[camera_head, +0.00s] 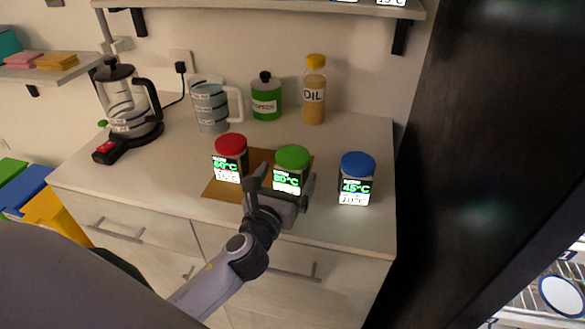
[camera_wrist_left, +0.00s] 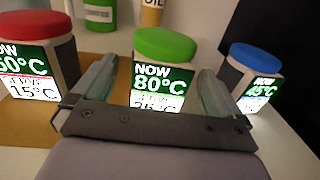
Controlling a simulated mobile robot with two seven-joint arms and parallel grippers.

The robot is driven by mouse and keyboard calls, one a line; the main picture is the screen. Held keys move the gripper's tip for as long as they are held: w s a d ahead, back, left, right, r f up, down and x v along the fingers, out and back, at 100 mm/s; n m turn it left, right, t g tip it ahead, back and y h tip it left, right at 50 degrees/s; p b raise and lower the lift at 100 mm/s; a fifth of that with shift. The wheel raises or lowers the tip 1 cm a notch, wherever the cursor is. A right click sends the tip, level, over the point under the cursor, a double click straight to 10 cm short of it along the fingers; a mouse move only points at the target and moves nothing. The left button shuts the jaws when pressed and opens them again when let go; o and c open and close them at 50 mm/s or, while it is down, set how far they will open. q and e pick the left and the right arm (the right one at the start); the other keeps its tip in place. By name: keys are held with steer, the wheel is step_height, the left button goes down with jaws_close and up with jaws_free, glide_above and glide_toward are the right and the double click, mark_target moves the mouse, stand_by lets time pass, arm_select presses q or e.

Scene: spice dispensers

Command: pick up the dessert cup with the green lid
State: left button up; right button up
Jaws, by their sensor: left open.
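The dessert cup with the green lid (camera_head: 291,170) stands upright on the brown mat (camera_head: 221,190) on the counter, its display reading 80°C. In the left wrist view the green-lidded cup (camera_wrist_left: 163,70) is centred ahead, between the two fingers. My left gripper (camera_head: 283,184) is open, with a finger to either side of the cup's front in the picture; the left wrist view also shows the gripper (camera_wrist_left: 155,85). I cannot tell whether the fingers touch the cup. The cup's lower part is hidden behind the gripper. My right gripper is not in view.
A red-lidded cup (camera_head: 230,158) stands close on the left, and a blue-lidded cup (camera_head: 356,178) on the right near the counter's edge.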

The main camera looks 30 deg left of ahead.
arm_select(q)
steer(key=w, duration=0.4)
steer(key=shift+a, duration=0.25)
steer(key=c, duration=1)
steer(key=shift+c, duration=0.5)
steer(key=shift+r, duration=0.15)
